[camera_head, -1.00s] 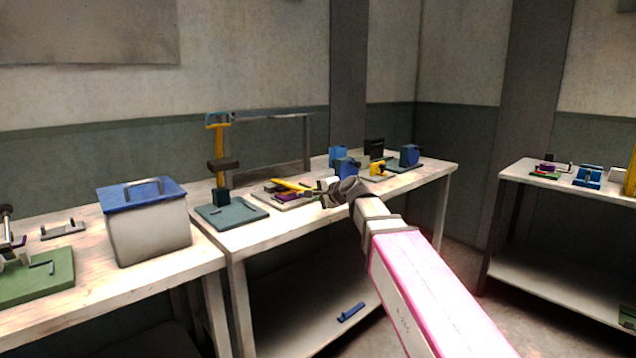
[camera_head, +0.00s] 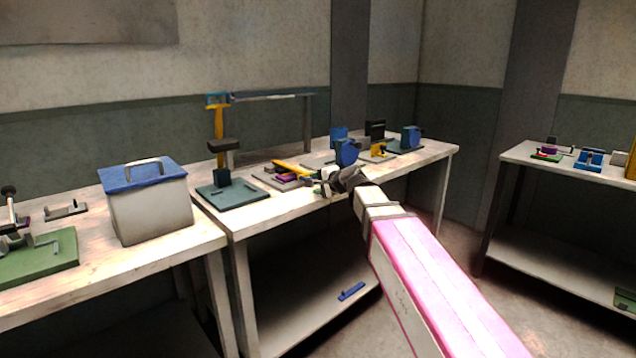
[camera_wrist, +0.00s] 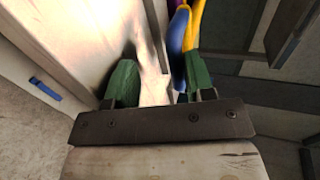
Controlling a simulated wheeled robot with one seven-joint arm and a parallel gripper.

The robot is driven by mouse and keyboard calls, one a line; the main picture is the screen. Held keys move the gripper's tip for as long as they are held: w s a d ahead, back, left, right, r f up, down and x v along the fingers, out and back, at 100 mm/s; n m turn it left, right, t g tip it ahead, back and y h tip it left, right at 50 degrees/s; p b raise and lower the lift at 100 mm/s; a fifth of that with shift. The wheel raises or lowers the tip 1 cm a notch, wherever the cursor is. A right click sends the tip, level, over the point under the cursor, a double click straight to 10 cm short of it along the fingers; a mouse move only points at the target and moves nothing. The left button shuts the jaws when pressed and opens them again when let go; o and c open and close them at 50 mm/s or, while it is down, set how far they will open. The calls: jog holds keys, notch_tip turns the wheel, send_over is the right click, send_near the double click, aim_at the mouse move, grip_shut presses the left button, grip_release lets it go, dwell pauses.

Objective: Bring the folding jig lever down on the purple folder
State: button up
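The folding jig (camera_head: 264,180) stands on the middle bench. Its yellow lever (camera_head: 290,168) slants over the purple folder (camera_head: 287,178), its near end toward my gripper (camera_head: 322,184). In the wrist view my gripper (camera_wrist: 160,78) has its two green fingers apart with pale bench surface showing between them. A blue bar (camera_wrist: 179,38), which seems to be the lever's grip, lies beside the right finger, with a yellow bar (camera_wrist: 194,30) next to it. A bit of purple shows at the top edge. Whether the finger touches the blue bar I cannot tell.
Left of the jig is a dark green press (camera_head: 232,193) with a yellow column. Blue and yellow devices (camera_head: 345,152) stand close behind my gripper. A blue-lidded box (camera_head: 150,205) stands on the left bench. A blue piece (camera_head: 351,291) lies on the lower shelf.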

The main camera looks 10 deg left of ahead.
dwell(0.3)
jog(key=v, duration=1)
jog(key=shift+s+d+r, duration=0.15)
jog(key=shift+s+d, duration=0.05)
jog(key=shift+d, duration=0.05)
jog(key=s+d+f+n+g+h, duration=0.2)
jog(key=d+f, duration=0.6)
jog(key=f, duration=0.5)
jog(key=s+d+f+n+g+h, duration=0.3)
jog(key=d+f, duration=0.6)
jog(key=f, duration=0.3)
jog(key=s+d+f+n+g+h, duration=0.3)
jog(key=s+d+f, duration=0.5)
jog(key=f, duration=0.5)
jog(key=g+h, duration=0.1)
jog(key=h, duration=0.1)
jog(key=shift+d+f+h, duration=0.2)
jog(key=shift+f+h, duration=0.15)
jog(key=shift+h, duration=0.05)
